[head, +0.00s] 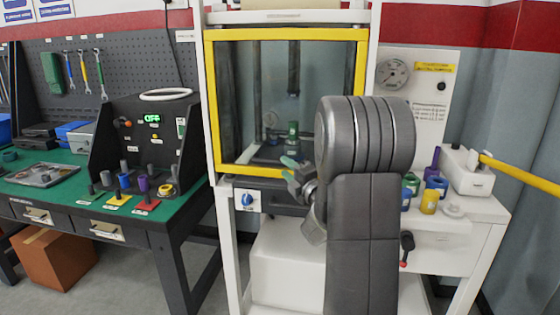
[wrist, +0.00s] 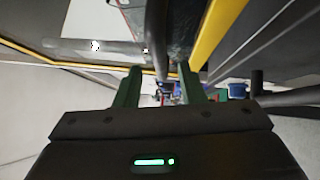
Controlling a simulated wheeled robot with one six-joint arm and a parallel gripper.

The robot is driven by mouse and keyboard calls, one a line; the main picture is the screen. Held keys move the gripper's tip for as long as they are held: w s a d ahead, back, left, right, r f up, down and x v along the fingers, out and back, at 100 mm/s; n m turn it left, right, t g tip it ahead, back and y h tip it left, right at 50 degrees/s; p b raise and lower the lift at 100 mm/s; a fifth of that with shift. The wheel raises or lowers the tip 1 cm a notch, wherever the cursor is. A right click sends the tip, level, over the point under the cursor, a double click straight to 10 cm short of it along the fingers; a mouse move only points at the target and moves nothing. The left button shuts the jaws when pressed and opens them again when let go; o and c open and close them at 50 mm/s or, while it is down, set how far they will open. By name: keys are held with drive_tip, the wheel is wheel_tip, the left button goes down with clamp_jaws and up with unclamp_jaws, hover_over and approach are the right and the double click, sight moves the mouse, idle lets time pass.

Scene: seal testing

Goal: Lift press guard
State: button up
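The press guard is a clear panel in a yellow frame (head: 365,75), down over the front of the white press. Its frame also shows in the wrist view (wrist: 217,32). My gripper (head: 291,171) is at the guard's lower edge, right of its middle in the head view. In the wrist view its two green fingers (wrist: 160,80) stand apart, so it is open. A dark bar (wrist: 156,40) passes through the view between and beyond the fingers; I cannot tell whether it touches them. My arm hides the guard's lower right corner.
A green bench (head: 185,200) with a black control box (head: 140,135) stands left. A white side shelf (head: 480,208) at right holds several coloured cylinders. A yellow bar (head: 520,175) sticks out at far right. A blue knob (head: 247,199) sits below the guard.

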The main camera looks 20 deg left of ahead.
sight(282, 164)
drive_tip(key=shift+x, duration=2.4)
drive_tip(key=shift+d, duration=0.1)
clamp_jaws()
